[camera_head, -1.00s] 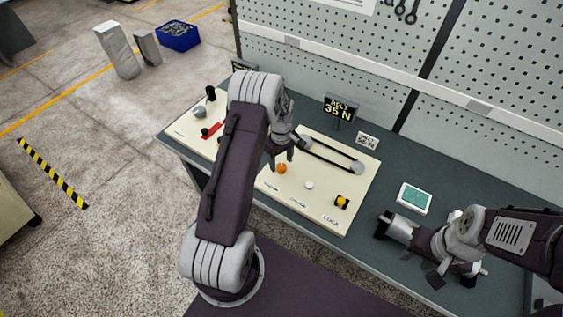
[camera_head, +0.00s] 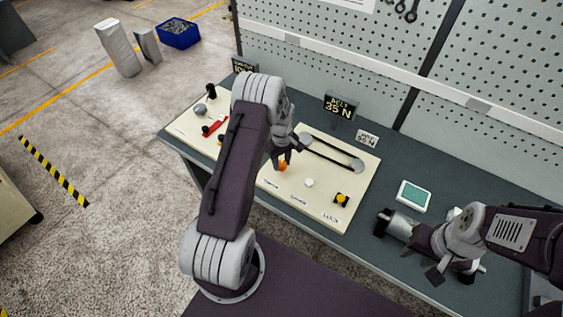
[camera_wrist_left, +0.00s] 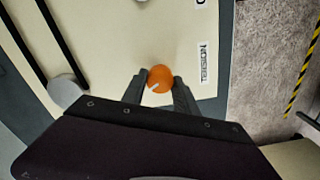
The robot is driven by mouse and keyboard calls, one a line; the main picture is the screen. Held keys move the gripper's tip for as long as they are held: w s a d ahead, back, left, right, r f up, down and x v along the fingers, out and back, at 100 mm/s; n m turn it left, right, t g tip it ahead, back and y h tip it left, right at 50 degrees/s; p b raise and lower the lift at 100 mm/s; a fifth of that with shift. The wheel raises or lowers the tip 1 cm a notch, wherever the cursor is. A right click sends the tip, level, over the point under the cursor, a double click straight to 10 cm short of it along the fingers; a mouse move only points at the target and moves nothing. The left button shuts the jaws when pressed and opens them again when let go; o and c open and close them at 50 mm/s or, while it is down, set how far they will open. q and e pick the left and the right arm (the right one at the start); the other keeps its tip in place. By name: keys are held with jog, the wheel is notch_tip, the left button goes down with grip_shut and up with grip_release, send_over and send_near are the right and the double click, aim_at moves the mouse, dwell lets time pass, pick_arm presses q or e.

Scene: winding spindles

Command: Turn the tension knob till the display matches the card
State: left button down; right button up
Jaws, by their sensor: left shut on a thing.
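The orange tension knob (camera_wrist_left: 160,78) with a white pointer mark sits on the cream panel (camera_head: 325,212). In the left wrist view my left gripper (camera_wrist_left: 160,88) has a finger on each side of it and is shut on it. The knob also shows in the head view (camera_head: 283,167), partly hidden by the fingers. The black display (camera_head: 340,107) behind the panel reads BELT 35 N. The small white card (camera_head: 367,138) beside it seems to read 35 N, but its print is tiny. My right gripper (camera_head: 452,277) is over the bench at the right; its fingers are unclear.
A white button (camera_head: 309,183) and a yellow-and-black lock knob (camera_head: 342,199) sit right of the tension knob. A belt (camera_head: 332,153) runs behind it. A red lever (camera_head: 215,126) is at the left. A teal-screened device (camera_head: 414,196) lies on the bench.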

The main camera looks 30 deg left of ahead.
pick_arm(q)
jog(key=m+b, duration=0.1)
jog(key=m, duration=0.4)
jog(key=shift+m, duration=0.3)
jog(key=m+b, duration=0.1)
jog(key=m, duration=0.4)
jog(key=shift+m, duration=0.3)
jog(key=m, duration=0.6)
jog(key=shift+w+b, duration=0.1)
jog(key=shift+b, duration=0.2)
jog(key=m, duration=0.5)
jog(key=shift+r+m, duration=0.1)
jog(key=shift+m, duration=0.3)
jog(key=shift+a, duration=0.1)
jog(key=c, duration=1.1)
grip_release()
jog(key=shift+o, duration=0.8)
